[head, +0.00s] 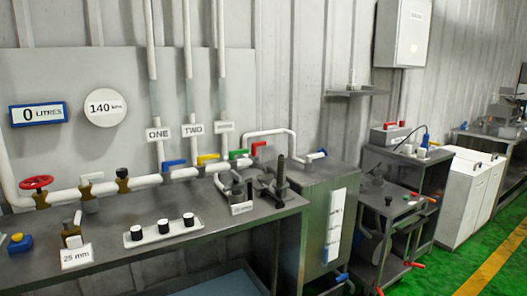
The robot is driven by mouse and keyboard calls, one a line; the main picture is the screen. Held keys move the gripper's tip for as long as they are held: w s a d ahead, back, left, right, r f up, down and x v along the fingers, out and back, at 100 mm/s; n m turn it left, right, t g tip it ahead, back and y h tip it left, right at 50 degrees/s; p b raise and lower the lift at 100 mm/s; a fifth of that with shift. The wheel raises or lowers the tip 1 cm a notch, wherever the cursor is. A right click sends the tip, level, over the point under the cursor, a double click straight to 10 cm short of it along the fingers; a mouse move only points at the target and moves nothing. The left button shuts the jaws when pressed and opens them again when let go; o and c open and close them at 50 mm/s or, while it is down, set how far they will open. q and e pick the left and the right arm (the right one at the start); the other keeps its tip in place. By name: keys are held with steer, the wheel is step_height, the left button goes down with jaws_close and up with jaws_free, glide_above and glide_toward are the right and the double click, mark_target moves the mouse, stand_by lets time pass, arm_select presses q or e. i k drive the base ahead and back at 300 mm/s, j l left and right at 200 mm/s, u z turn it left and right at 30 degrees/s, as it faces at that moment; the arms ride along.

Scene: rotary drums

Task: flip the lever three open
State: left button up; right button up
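Three vertical white pipes come down the wall to a horizontal white pipe, with label plates reading ONE (158,134) and TWO (193,129). A third plate (224,127) hangs on the rightmost pipe; its text is too small to read. Below the plates are a blue lever (173,163), a yellow lever (208,157) and a green lever (238,153). The green lever is below and slightly right of the third plate. All three handles lie roughly along the horizontal pipe. Neither of my grippers is in view.
A red-handled valve (258,146) sits right of the green lever. A dark fixture (282,178) stands on the metal bench (130,268) in front of these valves. A red handwheel (36,183) and a panel with three black knobs (160,231) are further left.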

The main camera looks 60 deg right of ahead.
mark_target(232, 154)
steer(key=z, duration=1.8)
steer(key=i+l+z, duration=0.25)
steer(key=i+l, duration=0.25)
steer(key=i+l+z, duration=0.25)
steer(key=i+l, duration=0.3)
